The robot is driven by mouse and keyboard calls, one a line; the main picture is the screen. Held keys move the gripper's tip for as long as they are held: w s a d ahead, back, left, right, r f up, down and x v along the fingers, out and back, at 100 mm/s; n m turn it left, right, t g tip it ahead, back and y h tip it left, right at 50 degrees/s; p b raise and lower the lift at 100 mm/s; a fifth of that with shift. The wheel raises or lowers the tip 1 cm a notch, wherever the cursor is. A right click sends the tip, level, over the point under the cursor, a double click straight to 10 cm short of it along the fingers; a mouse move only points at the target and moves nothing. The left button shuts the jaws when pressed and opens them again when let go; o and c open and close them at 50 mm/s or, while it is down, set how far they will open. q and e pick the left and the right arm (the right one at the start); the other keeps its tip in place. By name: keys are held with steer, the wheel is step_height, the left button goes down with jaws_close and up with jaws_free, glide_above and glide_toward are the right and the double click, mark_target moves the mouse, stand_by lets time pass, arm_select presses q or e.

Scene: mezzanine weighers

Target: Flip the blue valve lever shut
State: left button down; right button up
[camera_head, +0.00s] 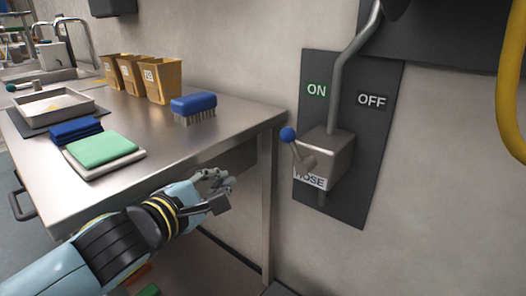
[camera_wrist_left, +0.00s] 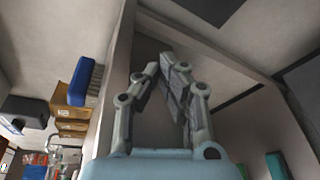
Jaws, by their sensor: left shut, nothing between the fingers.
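The valve lever (camera_head: 293,147) has a blue ball knob and leans up and left, toward the ON label (camera_head: 316,90), from a grey valve box (camera_head: 330,155) on a dark wall panel. The OFF label (camera_head: 372,99) is at the panel's upper right. My right gripper is not in view.
A steel table (camera_head: 225,130) holds a blue brush (camera_head: 194,104), several brown bins (camera_head: 162,80), a tray (camera_head: 52,107) and folded blue and green cloths (camera_head: 103,148). A yellow hose (camera_head: 509,80) hangs at the far right. The space between gripper and lever looks clear.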

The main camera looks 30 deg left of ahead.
mark_target(295, 149)
arm_select(q)
steer(key=r, duration=0.1)
steer(key=r+n, duration=0.1)
steer(key=r, duration=0.1)
steer(key=shift+d+t, duration=0.2)
steer(key=shift+t, duration=0.1)
steer(key=shift+w, duration=0.1)
steer(key=w+d+p, duration=0.2)
steer(key=w+p, duration=0.2)
steer(key=w, duration=0.7)
steer(key=shift+d+r, duration=0.25)
steer(key=shift+d, duration=0.05)
steer(key=shift+w, duration=0.1)
steer(key=shift+d+r, duration=0.2)
